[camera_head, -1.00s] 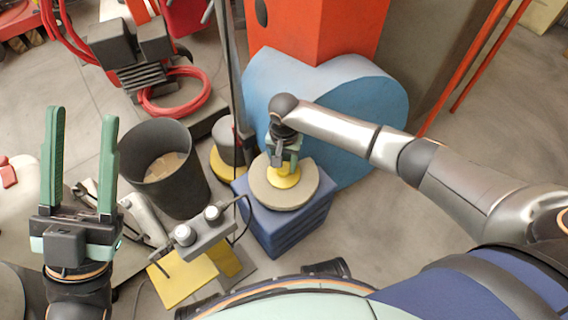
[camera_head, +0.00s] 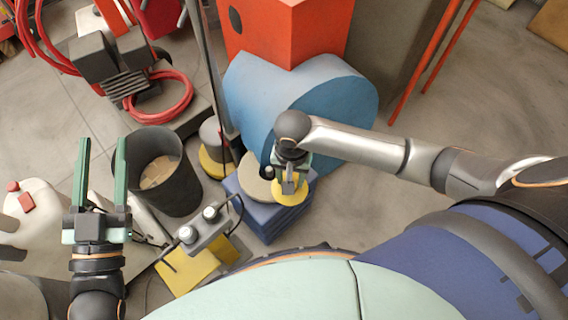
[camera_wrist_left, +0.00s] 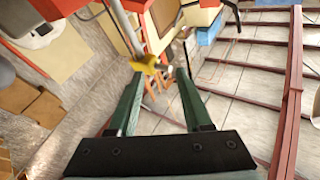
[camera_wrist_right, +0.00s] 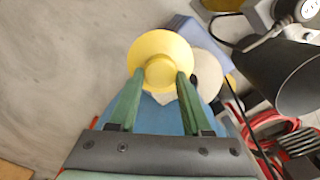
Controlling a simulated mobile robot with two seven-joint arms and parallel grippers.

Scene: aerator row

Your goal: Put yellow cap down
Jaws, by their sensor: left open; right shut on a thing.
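The yellow cap (camera_wrist_right: 160,58) is a round, flared piece between the fingertips of my right gripper (camera_wrist_right: 155,82) in the right wrist view. My right gripper is shut on it. In the head view the cap (camera_head: 290,194) is partly covered by the gripper and sits over the right edge of the round beige disc (camera_head: 257,186) on the blue block (camera_head: 262,222). Whether the cap touches anything below cannot be told. My left gripper (camera_head: 102,172) is open and empty at the left of the head view, left of the black bin; its fingers (camera_wrist_left: 158,105) stand apart in the left wrist view.
A black bin (camera_head: 178,192) with tan pieces inside stands left of the block. A grey box with two white knobs (camera_head: 203,230) is nearer me. A blue rounded body (camera_head: 258,105) and an orange-red box (camera_head: 300,30) are behind. Bare floor (camera_head: 400,190) lies to the right.

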